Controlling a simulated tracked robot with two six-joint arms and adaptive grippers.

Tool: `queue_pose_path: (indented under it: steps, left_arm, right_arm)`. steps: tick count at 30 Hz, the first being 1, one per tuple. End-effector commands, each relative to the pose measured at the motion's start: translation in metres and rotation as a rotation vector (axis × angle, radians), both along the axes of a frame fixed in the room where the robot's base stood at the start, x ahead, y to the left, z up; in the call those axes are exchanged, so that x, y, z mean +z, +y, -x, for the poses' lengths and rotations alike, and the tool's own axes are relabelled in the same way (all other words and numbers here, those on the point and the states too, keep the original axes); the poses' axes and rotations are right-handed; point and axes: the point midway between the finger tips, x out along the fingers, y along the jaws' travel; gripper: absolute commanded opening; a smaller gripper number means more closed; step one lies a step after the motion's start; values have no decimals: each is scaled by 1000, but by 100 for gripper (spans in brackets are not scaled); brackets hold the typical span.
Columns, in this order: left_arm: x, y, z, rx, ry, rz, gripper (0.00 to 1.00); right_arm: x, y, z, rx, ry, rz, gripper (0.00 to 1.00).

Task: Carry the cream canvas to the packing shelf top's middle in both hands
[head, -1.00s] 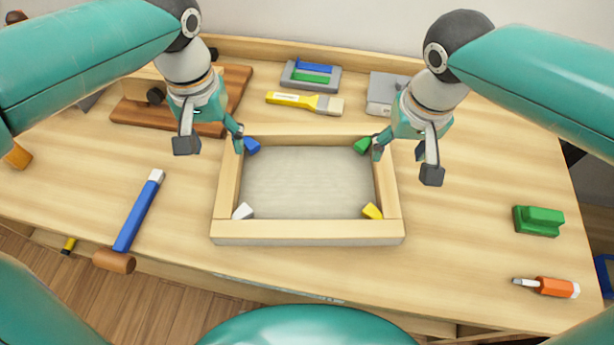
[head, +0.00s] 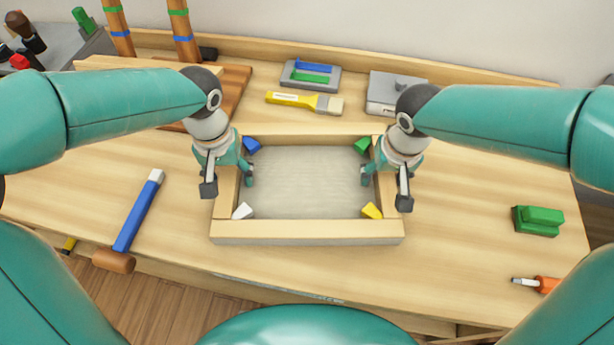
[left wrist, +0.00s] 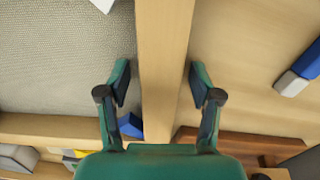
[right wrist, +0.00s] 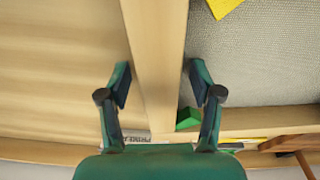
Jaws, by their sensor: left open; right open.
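The canvas (head: 305,229) lies flat on the workbench, its wooden frame around greyish cream cloth, with blue, green, white and yellow wedges in its corners. My left gripper (head: 228,182) is open astride the frame's left bar, one finger on each side. The left wrist view shows that bar (left wrist: 163,60) between the apart fingers. My right gripper (head: 386,187) is open astride the right bar, which also runs between its fingers in the right wrist view (right wrist: 155,60). Neither gripper is closed on the wood. I cannot make out the packing shelf in these frames.
A blue-handled mallet (head: 138,215) lies left of the canvas. A yellow brush (head: 305,102), a grey tray (head: 310,76) and a grey box (head: 392,92) lie behind it. A green block (head: 538,220) and an orange-handled tool (head: 546,284) lie right.

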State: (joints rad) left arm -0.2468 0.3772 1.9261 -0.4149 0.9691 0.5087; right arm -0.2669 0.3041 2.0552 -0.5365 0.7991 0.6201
Motion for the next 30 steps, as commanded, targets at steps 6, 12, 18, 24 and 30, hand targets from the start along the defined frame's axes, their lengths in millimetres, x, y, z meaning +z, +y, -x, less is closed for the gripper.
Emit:
queue_pose_path:
  steps: [6,12,18,24,30]
  left_arm:
    - [0,0,0,-1,0,0,38]
    - [0,0,0,-1,0,0,5]
    - [1,0,0,-1,0,0,0]
    - [2,0,0,-1,-1,0,0]
    - [12,-1,0,-2,-1,0,0]
  right_arm:
    - [0,0,0,0,0,0,38]
    - [0,0,0,-1,0,0,5]
    - [1,0,0,-1,-1,0,0]
    - [2,0,0,-2,-2,0,0]
    - [12,0,0,-2,-2,0,0]
